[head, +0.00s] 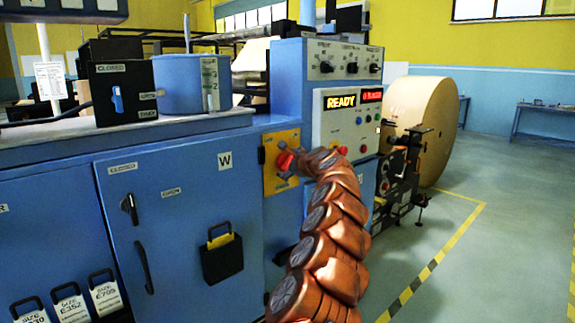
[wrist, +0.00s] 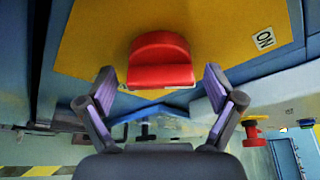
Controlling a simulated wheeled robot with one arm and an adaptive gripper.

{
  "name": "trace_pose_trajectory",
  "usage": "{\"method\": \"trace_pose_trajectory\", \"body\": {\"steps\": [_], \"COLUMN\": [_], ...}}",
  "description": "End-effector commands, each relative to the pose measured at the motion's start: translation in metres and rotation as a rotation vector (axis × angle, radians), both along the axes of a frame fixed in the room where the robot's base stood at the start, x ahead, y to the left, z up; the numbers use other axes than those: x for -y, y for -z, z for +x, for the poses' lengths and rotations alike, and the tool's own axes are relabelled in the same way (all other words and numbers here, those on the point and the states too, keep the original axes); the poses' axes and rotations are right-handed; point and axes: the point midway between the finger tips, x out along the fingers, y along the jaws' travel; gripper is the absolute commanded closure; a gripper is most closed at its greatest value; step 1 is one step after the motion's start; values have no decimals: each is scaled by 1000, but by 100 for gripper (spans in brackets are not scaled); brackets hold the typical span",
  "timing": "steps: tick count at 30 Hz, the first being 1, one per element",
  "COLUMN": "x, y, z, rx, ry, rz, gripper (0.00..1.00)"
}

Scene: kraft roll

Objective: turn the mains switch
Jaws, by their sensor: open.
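The mains switch is a red knob (head: 285,160) on a yellow plate (head: 268,180) on the blue machine. In the wrist view the red knob (wrist: 160,62) is large, in front of the yellow plate (wrist: 95,40). An ON label (wrist: 264,39) is at the plate's right side there. My gripper (wrist: 158,74) is open, with one finger on each side of the knob; a gap shows on both sides. In the head view my arm's end covers part of the plate, and the gripper's fingers are hard to make out.
A control panel (head: 346,110) with a READY display, dials and buttons is right of the plate. A cabinet door (head: 180,200) with a black handle is to the left. A large kraft roll (head: 425,125) stands behind at right. The floor (head: 500,230) at right is open.

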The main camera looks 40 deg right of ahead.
Motion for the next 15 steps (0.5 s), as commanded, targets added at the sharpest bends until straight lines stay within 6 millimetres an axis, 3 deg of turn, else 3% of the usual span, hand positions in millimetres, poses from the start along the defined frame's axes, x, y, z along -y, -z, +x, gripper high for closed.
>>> {"method": "trace_pose_trajectory", "body": {"steps": [15], "x": [2], "y": [1], "z": [10], "rx": [2], "ry": [-1], "rz": [-4], "gripper": [8]}}
